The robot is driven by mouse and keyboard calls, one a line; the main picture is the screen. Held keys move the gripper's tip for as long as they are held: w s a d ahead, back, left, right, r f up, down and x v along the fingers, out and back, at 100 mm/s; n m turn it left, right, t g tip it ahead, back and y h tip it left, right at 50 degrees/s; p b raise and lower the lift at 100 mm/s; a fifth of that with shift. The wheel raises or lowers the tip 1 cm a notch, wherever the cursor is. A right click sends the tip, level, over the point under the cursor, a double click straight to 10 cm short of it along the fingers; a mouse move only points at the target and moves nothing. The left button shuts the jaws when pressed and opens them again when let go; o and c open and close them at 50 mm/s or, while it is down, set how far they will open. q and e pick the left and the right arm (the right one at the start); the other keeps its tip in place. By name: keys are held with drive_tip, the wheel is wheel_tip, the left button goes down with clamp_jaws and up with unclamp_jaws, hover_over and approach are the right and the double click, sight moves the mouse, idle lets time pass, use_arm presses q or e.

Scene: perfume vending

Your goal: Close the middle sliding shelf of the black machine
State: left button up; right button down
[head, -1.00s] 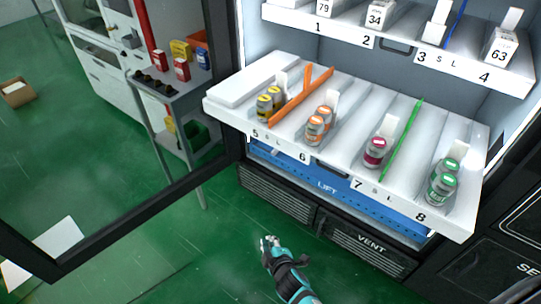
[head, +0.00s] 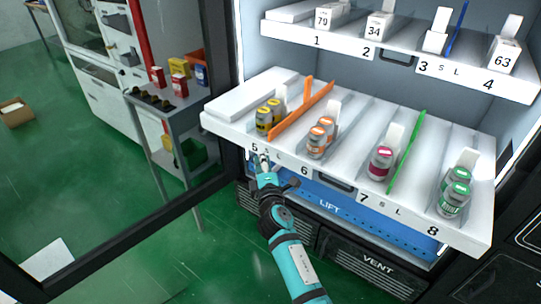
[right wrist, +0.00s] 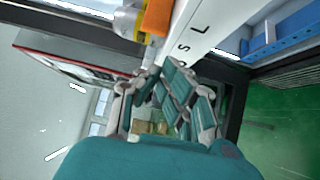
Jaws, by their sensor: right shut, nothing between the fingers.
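The black machine (head: 380,288) has a white middle sliding shelf (head: 415,219), labelled 5 to 8, which sticks out past the upper shelf. My right gripper (head: 262,160) is shut and empty, at the middle shelf's front face near label 5. In the right wrist view its fingertips (right wrist: 150,76) are close to the shelf's white front (right wrist: 197,30); I cannot tell whether they touch it. My left gripper is not in view.
Bottles stand on the middle shelf, with an orange divider (head: 300,108) and a green divider (head: 407,150). An open black-framed door (head: 130,235) spans the left. A grey cart (head: 165,112) stands behind it. The upper shelf (head: 400,60) is above.

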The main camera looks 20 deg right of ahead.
sight(268, 142)
drive_tip(key=w+d, duration=0.1)
drive_tip(key=d, duration=0.2)
drive_tip(key=shift+w, duration=0.4)
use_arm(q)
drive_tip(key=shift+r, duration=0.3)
